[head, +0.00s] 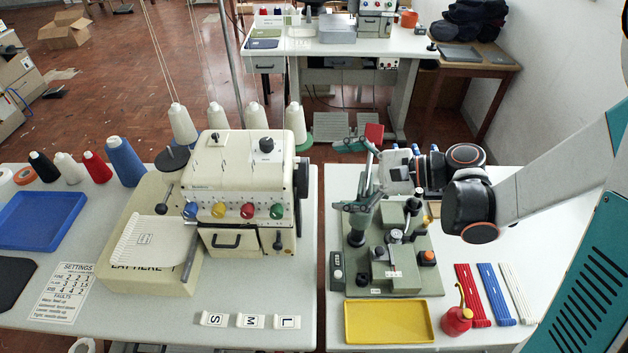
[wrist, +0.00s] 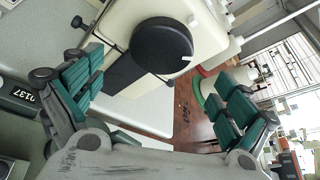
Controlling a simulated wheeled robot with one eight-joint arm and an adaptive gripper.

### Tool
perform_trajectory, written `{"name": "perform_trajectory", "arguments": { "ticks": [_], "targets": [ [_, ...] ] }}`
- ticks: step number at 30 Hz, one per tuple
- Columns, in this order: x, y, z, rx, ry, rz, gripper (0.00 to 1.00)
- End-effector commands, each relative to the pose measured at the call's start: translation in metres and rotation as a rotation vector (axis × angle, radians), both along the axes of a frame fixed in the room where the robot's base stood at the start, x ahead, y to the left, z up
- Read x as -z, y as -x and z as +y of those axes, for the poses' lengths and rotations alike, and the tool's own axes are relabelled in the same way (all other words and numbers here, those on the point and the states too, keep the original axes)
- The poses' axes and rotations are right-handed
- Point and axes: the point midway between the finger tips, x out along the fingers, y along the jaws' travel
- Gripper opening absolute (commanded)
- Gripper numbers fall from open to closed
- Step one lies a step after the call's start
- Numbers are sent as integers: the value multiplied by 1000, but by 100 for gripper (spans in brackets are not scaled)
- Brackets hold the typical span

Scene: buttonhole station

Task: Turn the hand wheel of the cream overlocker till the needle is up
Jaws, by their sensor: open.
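The cream overlocker (head: 245,180) stands on the left table, with coloured dials on its front. Its black hand wheel (head: 302,178) is on its right side, seen edge-on in the head view. In the wrist view the hand wheel (wrist: 160,45) shows as a black disc with a small white mark near its right rim. My gripper (head: 358,180) is open and empty, to the right of the wheel and apart from it. In the wrist view its green-padded fingers (wrist: 160,88) are spread, with the wheel ahead between them, toward the top. I cannot make out the needle.
A green machine fixture (head: 395,270) stands on the right table below my gripper. A yellow tray (head: 388,322) and red oil can (head: 457,318) lie in front. Thread cones (head: 181,124) stand behind the overlocker. A gap separates the two tables.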

Motion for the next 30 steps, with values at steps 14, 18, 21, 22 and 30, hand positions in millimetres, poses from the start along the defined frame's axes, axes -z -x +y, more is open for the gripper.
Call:
{"name": "perform_trajectory", "arguments": {
  "ticks": [14, 18, 21, 22, 30],
  "targets": [
    [20, -10, 57, 0, 0, 0, 96],
    [20, -10, 58, 1, 0, 0, 96],
    [20, -10, 58, 1, 0, 0, 96],
    [20, -10, 58, 1, 0, 0, 96],
    [20, -10, 58, 1, -1, 0, 51]
  ]
}}
